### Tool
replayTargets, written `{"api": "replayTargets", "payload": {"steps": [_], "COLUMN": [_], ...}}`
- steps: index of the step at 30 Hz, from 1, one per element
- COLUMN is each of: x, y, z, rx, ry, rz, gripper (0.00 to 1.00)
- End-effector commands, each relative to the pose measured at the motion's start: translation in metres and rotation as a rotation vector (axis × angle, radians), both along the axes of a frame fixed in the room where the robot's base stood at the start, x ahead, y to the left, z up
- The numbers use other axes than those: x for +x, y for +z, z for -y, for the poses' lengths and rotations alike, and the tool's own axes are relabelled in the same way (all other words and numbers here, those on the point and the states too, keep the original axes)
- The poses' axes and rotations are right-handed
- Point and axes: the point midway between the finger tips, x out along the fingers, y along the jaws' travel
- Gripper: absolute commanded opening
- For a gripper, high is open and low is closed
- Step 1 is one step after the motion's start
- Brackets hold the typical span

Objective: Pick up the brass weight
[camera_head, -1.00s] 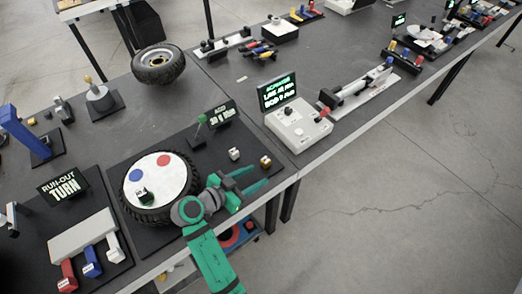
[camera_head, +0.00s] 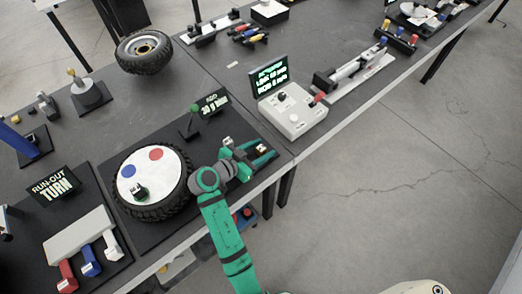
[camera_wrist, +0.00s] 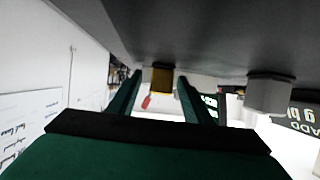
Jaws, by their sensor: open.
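The brass weight (camera_head: 262,149) is a small block with a pale top on the dark mat, right of the tyre. In the wrist view, which looks upside down, the brass weight (camera_wrist: 162,79) is between the two finger ends, with gaps on both sides. My gripper (camera_head: 267,147) is open, its teal fingers reaching along either side of the weight. The fingers also show in the wrist view (camera_wrist: 157,82). I cannot tell whether either finger touches the weight.
A grey weight (camera_head: 227,141) stands close beside my gripper; it also shows in the wrist view (camera_wrist: 268,93). A tyre (camera_head: 150,209) with a white disc lies left. A small sign (camera_head: 212,103) stands behind. A control box (camera_head: 293,113) is to the right, and the table edge is in front.

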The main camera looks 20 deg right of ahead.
Motion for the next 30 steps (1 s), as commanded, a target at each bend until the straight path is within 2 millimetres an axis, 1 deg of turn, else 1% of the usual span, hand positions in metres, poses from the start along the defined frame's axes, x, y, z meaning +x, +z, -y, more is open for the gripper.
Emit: {"api": "replayTargets", "payload": {"steps": [5, 8, 9, 10, 11, 20, 23, 26, 30], "x": [0.0, 0.0, 0.0, 0.0, 0.0, 0.0, 0.0, 0.0, 0.001], "y": [0.0, 0.0, 0.0, 0.0, 0.0, 0.0, 0.004, 0.011, 0.03], "z": [0.0, -0.001, -0.001, -0.001, -0.001, -0.001, -0.001, -0.001, -0.001], "rx": [0.0, 0.0, 0.0, 0.0, 0.0, 0.0, 0.0, 0.0, 0.001], "ry": [0.001, 0.001, 0.001, 0.001, 0.001, 0.001, 0.001, 0.002, 0.003], "rz": [0.0, 0.0, 0.0, 0.0, 0.0, 0.0, 0.0, 0.001, 0.003], "gripper": [0.45, 0.24, 0.14, 0.07, 0.02, 0.02, 0.02, 0.02, 0.02]}}
